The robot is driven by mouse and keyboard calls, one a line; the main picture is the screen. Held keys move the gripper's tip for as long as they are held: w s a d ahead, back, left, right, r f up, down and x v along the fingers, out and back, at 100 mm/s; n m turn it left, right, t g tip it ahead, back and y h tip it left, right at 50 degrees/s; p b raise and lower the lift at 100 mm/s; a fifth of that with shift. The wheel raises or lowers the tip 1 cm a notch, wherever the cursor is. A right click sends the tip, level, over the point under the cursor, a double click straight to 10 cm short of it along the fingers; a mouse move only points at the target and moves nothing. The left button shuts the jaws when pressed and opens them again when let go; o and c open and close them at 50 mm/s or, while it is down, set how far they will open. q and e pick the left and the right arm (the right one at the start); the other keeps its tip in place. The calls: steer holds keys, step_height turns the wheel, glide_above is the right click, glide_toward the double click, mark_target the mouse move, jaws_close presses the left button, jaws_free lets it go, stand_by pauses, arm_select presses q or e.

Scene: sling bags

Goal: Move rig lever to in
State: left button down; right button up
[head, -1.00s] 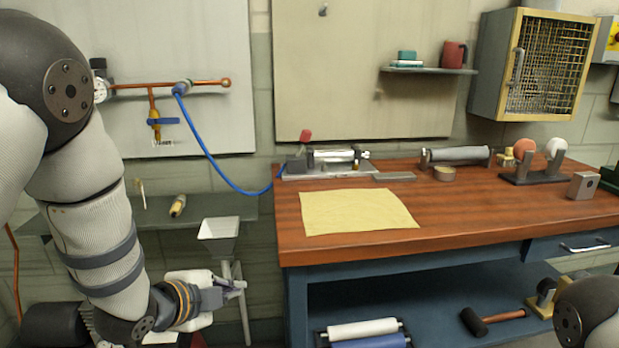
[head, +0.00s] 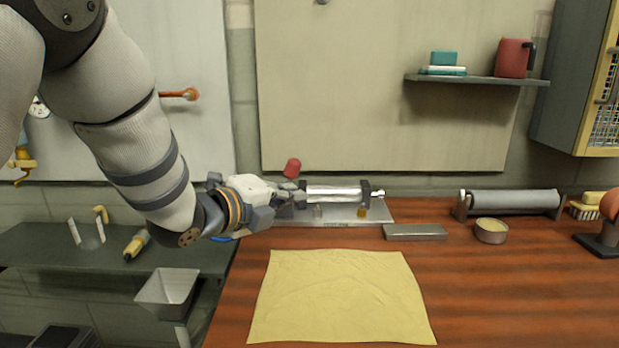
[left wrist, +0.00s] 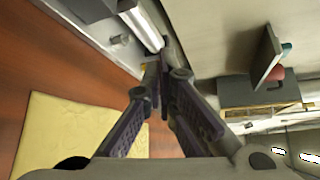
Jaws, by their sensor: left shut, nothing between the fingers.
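The rig (head: 340,212) is a grey metal plate with a shiny cylinder held between dark end blocks. It stands at the back left of the wooden bench. Its lever shows as a red knob (head: 292,168) at the rig's left end; the lever's lower part is hidden behind my gripper. My left gripper (head: 298,193) is shut and empty, its tips just below the red knob in the picture, at the rig's left end. I cannot tell whether they touch. In the left wrist view the closed fingertips (left wrist: 155,75) point towards the rig's cylinder (left wrist: 143,25). My right gripper is not in view.
A yellow cloth (head: 335,295) lies on the bench (head: 490,300) in front of the rig. A grey bar (head: 415,232), a round tin (head: 491,230) and a roller (head: 512,203) are to the right. A wall shelf (head: 478,80) hangs above. The bench's front right is clear.

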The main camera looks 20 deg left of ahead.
mark_target(293, 168)
arm_select(q)
steer(key=x, duration=0.3)
steer(key=b+x, duration=0.1)
steer(key=x, duration=0.5)
steer(key=shift+w+d+f+b, duration=0.15)
steer(key=shift+w+f+b, duration=0.1)
steer(key=shift+f+b, duration=0.15)
steer(key=a, duration=0.1)
steer(key=a+r, duration=0.2)
steer(key=shift+w+p, duration=0.3)
steer(key=shift+p, duration=0.05)
steer(key=shift+a, duration=0.25)
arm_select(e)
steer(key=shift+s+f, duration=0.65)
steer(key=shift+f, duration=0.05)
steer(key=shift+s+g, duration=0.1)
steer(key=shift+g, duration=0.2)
